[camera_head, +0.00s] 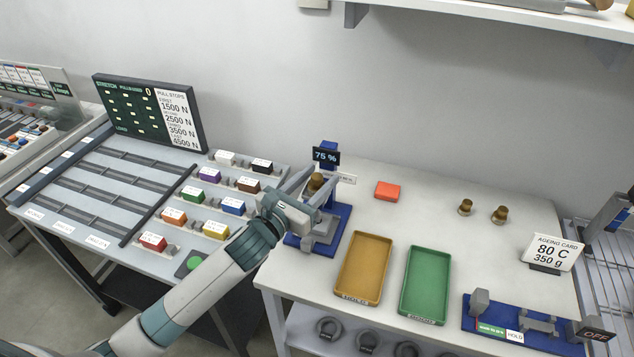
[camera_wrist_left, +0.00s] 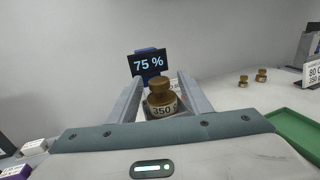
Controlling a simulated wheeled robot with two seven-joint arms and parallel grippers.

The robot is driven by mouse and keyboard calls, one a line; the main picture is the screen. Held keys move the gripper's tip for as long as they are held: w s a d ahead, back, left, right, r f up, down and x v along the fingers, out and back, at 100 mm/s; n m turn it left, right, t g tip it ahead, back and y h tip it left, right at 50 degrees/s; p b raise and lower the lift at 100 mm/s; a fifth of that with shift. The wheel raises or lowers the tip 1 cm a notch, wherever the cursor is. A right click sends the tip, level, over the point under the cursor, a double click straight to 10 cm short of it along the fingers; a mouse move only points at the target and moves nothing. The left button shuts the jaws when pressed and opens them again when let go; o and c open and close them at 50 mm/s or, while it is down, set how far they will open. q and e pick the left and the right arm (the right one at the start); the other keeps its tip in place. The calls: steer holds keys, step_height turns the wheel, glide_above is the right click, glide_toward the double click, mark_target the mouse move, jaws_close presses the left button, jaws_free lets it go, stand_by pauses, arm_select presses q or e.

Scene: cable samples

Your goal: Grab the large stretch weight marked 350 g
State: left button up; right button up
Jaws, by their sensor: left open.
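The brass stretch weight (camera_wrist_left: 160,98) with a white label reading "350 g" stands upright between the spread fingers of my left gripper (camera_wrist_left: 161,84) in the left wrist view. The fingers lie on either side of it with some room; I cannot tell whether either touches it. In the head view the same weight (camera_head: 316,181) shows small and partly hidden by my left gripper (camera_head: 317,186), at the blue stand (camera_head: 329,150) with the "75 %" display. My right gripper is not in view.
Two smaller brass weights (camera_head: 482,210) stand at the back right of the table. A yellow tray (camera_head: 388,240) and a green tray (camera_head: 445,262) lie near its front. An ageing card (camera_head: 552,252) reads 80 C, 350 g. A blue clamp fixture (camera_head: 470,318) sits at front right.

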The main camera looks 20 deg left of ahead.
mark_target(317, 175)
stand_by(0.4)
arm_select(q)
jaws_close()
steer(key=shift+r, duration=0.2)
steer(key=shift+r+b, duration=0.3)
steer(key=shift+r, duration=0.3)
step_height(317, 175, up, 2)
steer(key=shift+r+b, duration=0.15)
steer(key=shift+b, duration=0.15)
steer(key=s+d+r+b, duration=0.2)
steer(key=d+r, duration=0.5)
steer(key=d, duration=0.4)
steer(key=shift+s+r, duration=0.15)
steer(key=shift+s, duration=0.35)
steer(key=shift+d, duration=0.1)
